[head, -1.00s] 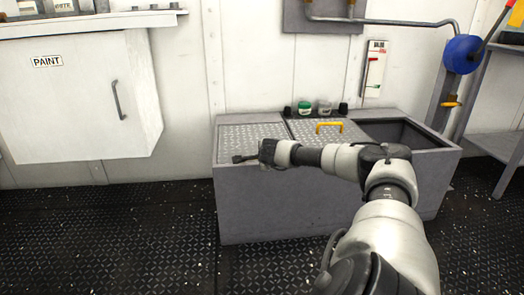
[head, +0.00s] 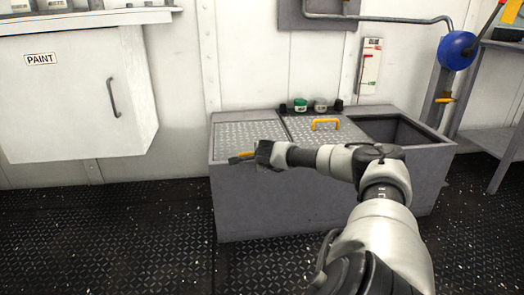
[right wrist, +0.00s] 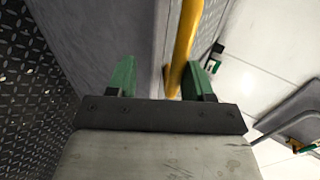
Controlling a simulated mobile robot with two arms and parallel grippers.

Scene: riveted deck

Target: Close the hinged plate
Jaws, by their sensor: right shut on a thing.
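The grey chest (head: 300,205) stands against the white wall. Its left diamond-pattern plate (head: 249,132) lies roughly flat in the top; I cannot tell whether it is fully seated. A second plate (head: 318,130) with its own yellow handle (head: 326,121) lies flat beside it. My right gripper (head: 246,157) is at the front edge of the left plate, pointing left. In the right wrist view its green fingers (right wrist: 158,78) are shut on a yellow bar (right wrist: 184,45), close to the right finger. My left gripper is not in view.
The right bay (head: 390,131) of the chest is open and dark. A white paint cabinet (head: 75,95) hangs at left. A blue wheel (head: 457,50) and shelf stand at right. The floor in front is clear.

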